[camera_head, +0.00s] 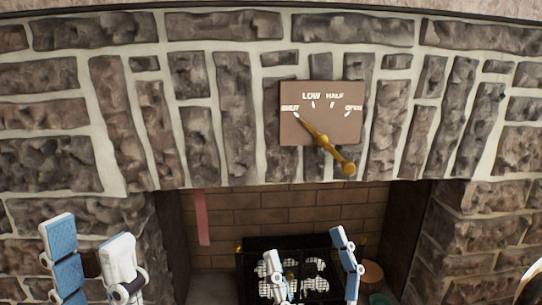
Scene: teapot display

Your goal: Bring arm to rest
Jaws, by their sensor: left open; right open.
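My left gripper (92,262) is at the lower left, in front of the stone wall. Its two blue-and-white fingers are apart, with nothing visible held between them. My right gripper (310,268) is at the lower middle, in front of the fireplace opening. Its fingers are also apart and no held thing shows. Above it, a brown dial plate (299,130) marked LOW, HALF and other words is on the stone wall. A brass lever (324,148) crosses it, its thin end toward the leftmost mark and its knob at the lower right. Neither gripper touches the lever.
The fireplace opening has a brick back wall (290,207) and a dark grate (262,243) with pale lumps. A reddish strip (203,218) hangs at its left. A round wooden piece (372,272) stands right of the grate. A pale curved object (532,284) shows at the lower right edge.

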